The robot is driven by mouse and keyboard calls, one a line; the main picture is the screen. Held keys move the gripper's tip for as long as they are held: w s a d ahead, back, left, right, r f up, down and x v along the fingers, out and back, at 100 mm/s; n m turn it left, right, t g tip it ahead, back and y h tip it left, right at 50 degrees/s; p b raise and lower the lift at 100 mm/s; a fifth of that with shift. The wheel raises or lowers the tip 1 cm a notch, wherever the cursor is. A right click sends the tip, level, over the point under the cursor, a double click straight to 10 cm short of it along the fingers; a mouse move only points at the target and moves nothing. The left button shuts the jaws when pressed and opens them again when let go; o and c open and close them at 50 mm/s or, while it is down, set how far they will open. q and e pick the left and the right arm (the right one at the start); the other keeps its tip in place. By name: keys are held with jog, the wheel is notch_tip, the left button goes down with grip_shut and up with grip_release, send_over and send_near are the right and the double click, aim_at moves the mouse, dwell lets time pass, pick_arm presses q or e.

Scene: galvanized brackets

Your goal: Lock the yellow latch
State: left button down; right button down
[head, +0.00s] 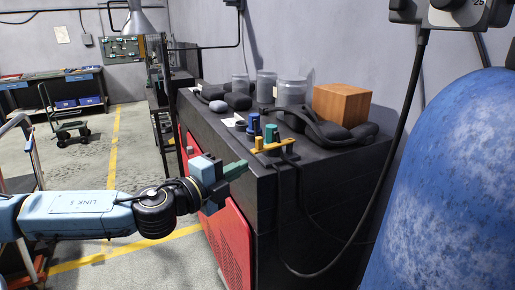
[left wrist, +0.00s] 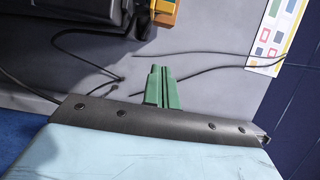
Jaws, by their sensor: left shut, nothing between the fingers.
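A yellow piece (head: 274,147) with small upright knobs sits at the near corner of the dark cabinet top in the head view. It looks like the latch, but its locked or unlocked state is too small to tell. A yellow-orange part (left wrist: 165,12) shows cut off at the top edge of the left wrist view; I cannot tell whether it is the same piece. My left gripper (head: 236,169) has green fingers, shut and empty, below and left of the yellow piece and apart from it. The fingers (left wrist: 161,88) also show together in the left wrist view. My right gripper is not in view.
The dark cabinet (head: 262,187) has red doors (head: 231,240). On its top stand clear jars (head: 291,92), a wooden block (head: 342,104) and dark headset-like items. A black cable (head: 345,246) hangs at its side. A large blue tank (head: 455,190) fills the right.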

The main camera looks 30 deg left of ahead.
aim_at(257, 142)
pick_arm(q)
jog(key=w+p, duration=0.1)
jog(key=w, duration=0.2)
jog(key=w+p, duration=0.1)
jog(key=w, duration=0.3)
jog(key=w+p, duration=0.1)
jog(key=w, duration=0.3)
jog(key=shift+a, duration=0.35)
jog(key=shift+w+a, duration=0.2)
jog(key=shift+a, duration=0.3)
jog(key=shift+a, duration=0.15)
jog(key=shift+w+a, duration=0.3)
jog(key=shift+a, duration=0.6)
